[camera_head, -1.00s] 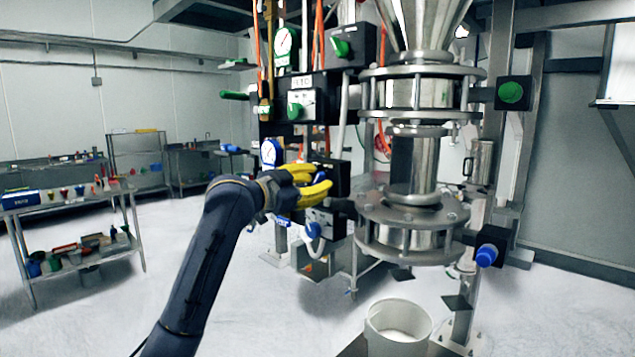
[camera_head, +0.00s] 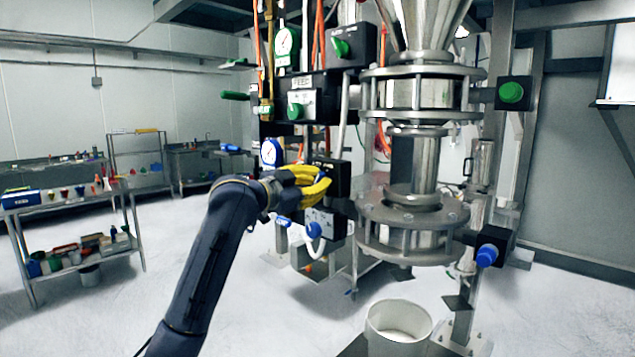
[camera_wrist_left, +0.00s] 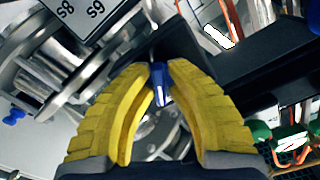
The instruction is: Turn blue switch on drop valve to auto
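My left gripper (camera_head: 322,182), with yellow fingers, is at the front of a black control box (camera_head: 340,178) left of the steel column. A small blue switch (camera_wrist_left: 160,82) sits between its fingertips in the left wrist view, with the tips close against both sides. The fingers look shut on it. In the head view the fingers hide most of this switch, and I cannot read its setting. A second blue switch (camera_head: 313,230) is on the grey-faced box (camera_head: 328,222) just below. My right gripper is not in view.
A white bucket (camera_head: 398,322) is below. Shelves with small items (camera_head: 75,190) stand far left. The floor between is clear.

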